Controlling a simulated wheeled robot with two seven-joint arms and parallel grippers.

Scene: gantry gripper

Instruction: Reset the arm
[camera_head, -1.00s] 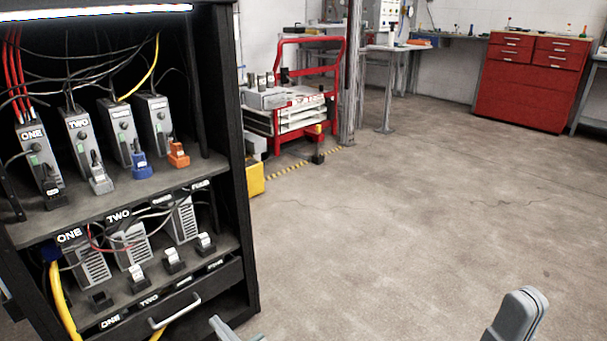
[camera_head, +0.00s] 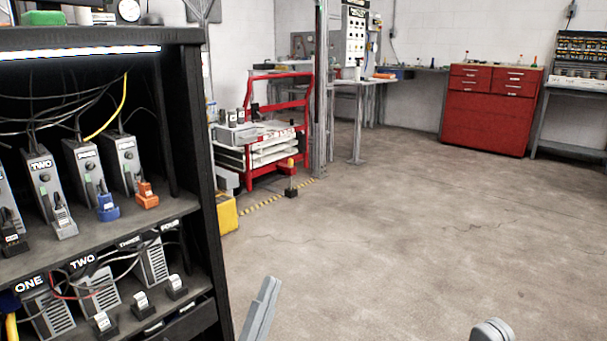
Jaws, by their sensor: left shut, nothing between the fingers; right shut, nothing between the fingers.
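My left gripper (camera_head: 262,309) shows at the bottom edge, left of the middle, as slim grey fingers pointing up. They are together with nothing between them. My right gripper (camera_head: 492,331) shows as a rounded grey tip at the bottom edge, right of the middle. It is shut and empty, and most of it is below the picture. Both are over open floor and apart from everything else. The rest of both arms is out of view.
A black cabinet (camera_head: 206,180) with labelled grey modules (camera_head: 88,172) and cables fills the left side, close to my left gripper. A red cart (camera_head: 300,130), yellow box (camera_head: 227,214) and red drawer chest (camera_head: 487,118) stand further back. The floor (camera_head: 390,240) between is clear.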

